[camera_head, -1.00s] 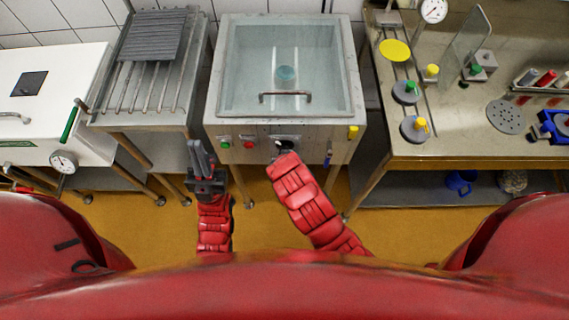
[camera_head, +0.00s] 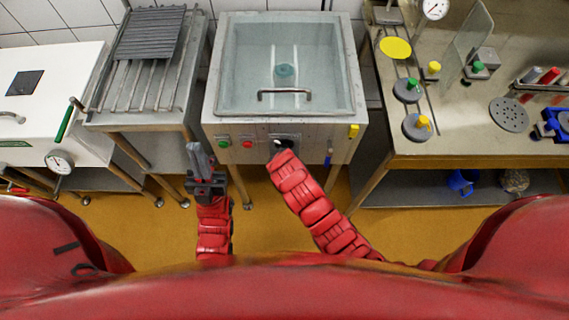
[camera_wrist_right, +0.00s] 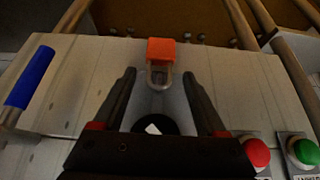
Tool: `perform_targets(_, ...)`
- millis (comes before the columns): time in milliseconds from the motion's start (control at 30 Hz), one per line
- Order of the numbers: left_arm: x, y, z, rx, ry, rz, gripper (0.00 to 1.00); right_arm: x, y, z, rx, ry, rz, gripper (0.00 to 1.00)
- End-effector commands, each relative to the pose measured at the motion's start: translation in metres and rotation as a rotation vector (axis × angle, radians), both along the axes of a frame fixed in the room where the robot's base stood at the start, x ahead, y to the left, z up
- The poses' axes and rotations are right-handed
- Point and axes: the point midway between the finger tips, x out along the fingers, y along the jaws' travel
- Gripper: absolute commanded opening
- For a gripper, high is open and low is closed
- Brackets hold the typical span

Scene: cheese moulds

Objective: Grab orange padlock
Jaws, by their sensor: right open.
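The orange padlock (camera_wrist_right: 161,50) shows in the right wrist view, its metal shackle towards my gripper, near the front panel of the vat (camera_head: 330,130). My right gripper (camera_wrist_right: 160,78) is open; its two dark fingers stand on either side of the shackle area, with the orange body just beyond the fingertips. In the head view the right gripper and the padlock are hidden behind my right arm. My left gripper (camera_head: 198,160) is in front of the grill stand, apart from the padlock; its jaw state is unclear.
A red button (camera_wrist_right: 256,152) and a green button (camera_wrist_right: 303,152) sit on the panel beside my right gripper. A blue handle (camera_wrist_right: 30,77) is on the other side. A black round knob base (camera_wrist_right: 155,125) lies between the fingers. A steel worktable (camera_head: 450,150) stands at the right.

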Motion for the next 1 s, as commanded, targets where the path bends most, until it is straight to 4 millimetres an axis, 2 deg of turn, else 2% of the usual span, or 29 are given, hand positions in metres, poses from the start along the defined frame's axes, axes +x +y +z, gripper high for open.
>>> perform_targets(100, 0.0001, 0.0000, 0.0004, 0.000, 0.000, 0.000, 0.00, -0.0003, 0.0000, 0.0004, 0.000, 0.000, 0.000, 0.74)
perform_targets(500, 0.0000, 0.0000, 0.0004, 0.000, 0.000, 0.000, 0.00, -0.0007, -0.0004, 0.0002, -0.001, 0.001, 0.000, 0.03)
perform_targets(533, 0.0001, 0.0000, 0.0004, 0.000, 0.000, 0.000, 0.00, -0.0007, -0.0004, 0.0002, -0.001, 0.001, 0.000, 0.00)
perform_targets(1000, 0.0000, 0.0000, 0.0003, 0.000, 0.000, 0.000, 0.00, -0.0006, -0.0005, 0.0001, -0.001, 0.001, 0.000, 0.00)
